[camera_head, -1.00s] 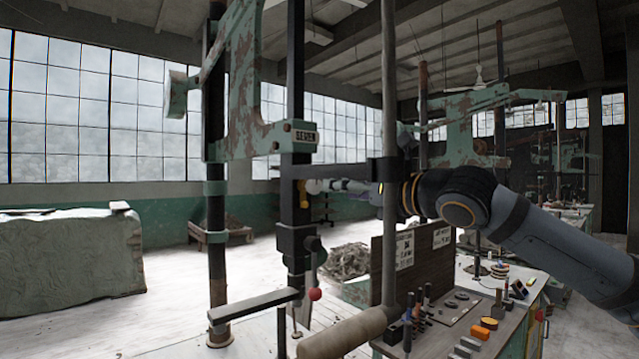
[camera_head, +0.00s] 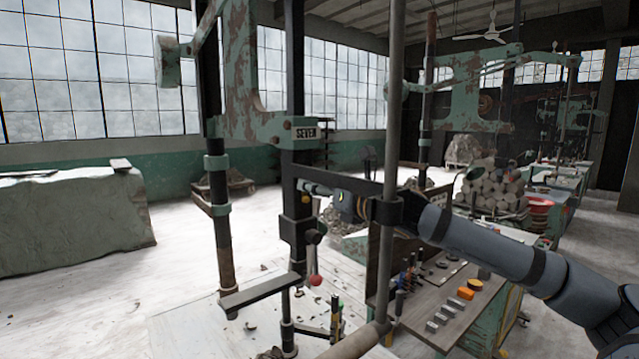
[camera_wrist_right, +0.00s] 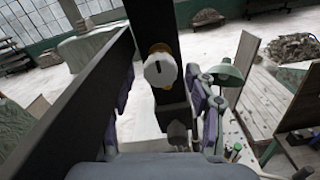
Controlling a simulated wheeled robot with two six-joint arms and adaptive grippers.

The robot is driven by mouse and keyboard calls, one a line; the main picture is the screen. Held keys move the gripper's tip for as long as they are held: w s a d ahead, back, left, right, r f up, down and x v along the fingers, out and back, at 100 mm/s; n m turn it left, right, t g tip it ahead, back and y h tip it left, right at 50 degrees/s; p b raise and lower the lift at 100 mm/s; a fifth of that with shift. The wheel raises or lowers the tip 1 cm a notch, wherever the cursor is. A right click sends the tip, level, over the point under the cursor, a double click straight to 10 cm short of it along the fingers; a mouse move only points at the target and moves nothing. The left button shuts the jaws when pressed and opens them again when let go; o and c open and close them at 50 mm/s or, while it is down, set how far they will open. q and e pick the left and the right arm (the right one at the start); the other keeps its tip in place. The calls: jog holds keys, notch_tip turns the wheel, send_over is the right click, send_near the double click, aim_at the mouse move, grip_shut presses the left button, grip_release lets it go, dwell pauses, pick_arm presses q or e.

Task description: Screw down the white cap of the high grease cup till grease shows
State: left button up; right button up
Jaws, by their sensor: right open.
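The white cap (camera_wrist_right: 160,70) shows in the right wrist view, facing me, with a brass-coloured part of the grease cup (camera_wrist_right: 160,48) behind it on a dark upright post. My right gripper (camera_wrist_right: 164,84) is open, one finger left and one right of the cap's line. I cannot tell whether the fingers reach around the cap; neither visibly touches it. In the head view my right gripper (camera_head: 314,188) is at the dark post, and a small brass part (camera_head: 305,199) shows just below it. The white cap is not distinguishable there. My left gripper is not in view. I see no grease.
A dark crossbar (camera_wrist_right: 70,115) runs close along the left finger. A vertical grey pole (camera_head: 388,130) stands before my right arm. Below are a red-knobbed lever (camera_head: 316,280) and a bench (camera_head: 440,318) with tools and small blocks. A green lamp (camera_wrist_right: 227,74) shows beyond the right finger.

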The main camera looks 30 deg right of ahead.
jog(key=c, duration=1.2)
jog(key=shift+o, duration=0.2)
jog(key=shift+m, duration=0.3)
jog(key=n+b, duration=0.2)
jog(key=n, duration=1.4)
jog(key=n+b, duration=0.3)
jog(key=n, duration=1.3)
jog(key=shift+d+r+n+b, duration=0.15)
jog(key=shift+r+n+b, duration=0.05)
jog(key=shift+n+b, duration=0.1)
